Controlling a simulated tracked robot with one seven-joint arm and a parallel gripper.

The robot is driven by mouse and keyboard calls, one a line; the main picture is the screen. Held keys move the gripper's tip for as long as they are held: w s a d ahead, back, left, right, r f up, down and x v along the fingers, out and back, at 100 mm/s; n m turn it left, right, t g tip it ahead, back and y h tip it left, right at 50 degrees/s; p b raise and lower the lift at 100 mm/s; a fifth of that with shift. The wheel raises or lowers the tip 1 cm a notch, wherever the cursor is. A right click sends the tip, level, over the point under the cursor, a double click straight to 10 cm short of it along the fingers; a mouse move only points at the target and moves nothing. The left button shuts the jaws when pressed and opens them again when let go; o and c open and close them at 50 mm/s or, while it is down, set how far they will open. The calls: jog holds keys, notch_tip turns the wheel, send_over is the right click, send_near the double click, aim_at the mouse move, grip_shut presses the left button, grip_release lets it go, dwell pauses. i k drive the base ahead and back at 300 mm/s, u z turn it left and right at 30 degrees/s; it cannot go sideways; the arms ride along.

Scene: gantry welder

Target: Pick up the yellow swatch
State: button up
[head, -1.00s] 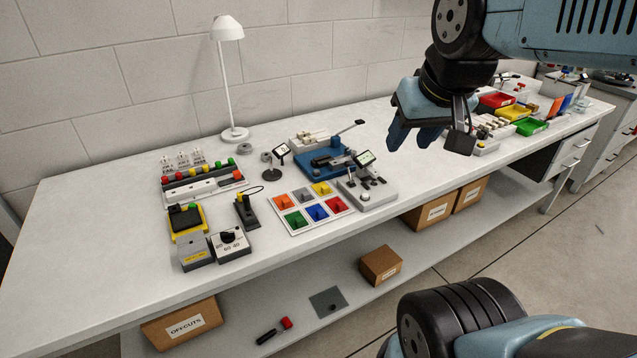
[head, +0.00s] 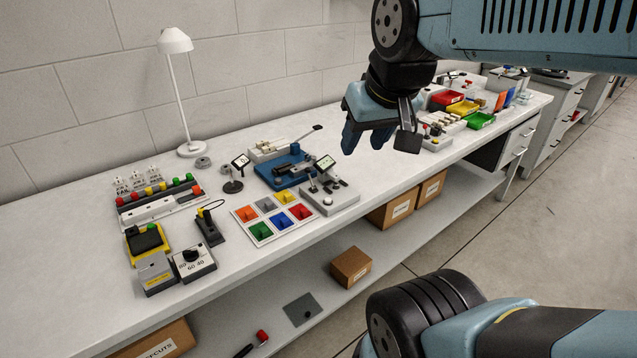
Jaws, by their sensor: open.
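The yellow swatch (head: 284,197) is a small yellow square in the back right cell of a white sorting tray (head: 262,243) on the bench. Orange and grey swatches share its row. Green, blue and red ones fill the front row. My gripper (head: 366,141) hangs in the air to the right of the tray and higher in the picture, clear of the swatch. Its blue fingers are apart, with nothing seen between them.
A grey device with a small screen (head: 331,197) stands right beside the tray. A blue fixture (head: 283,170) is behind it, and a small stand (head: 233,178) behind left. A black upright holder (head: 208,227) stands to the left. The bench front is largely clear.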

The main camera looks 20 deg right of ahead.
aim_at(285, 197)
jog(key=u, duration=1.15)
jog(key=i, duration=0.1)
jog(key=z, duration=2.75)
jog(key=k, duration=0.95)
jog(key=u, duration=0.5)
jog(key=i, duration=1)
jog(key=u, duration=0.05)
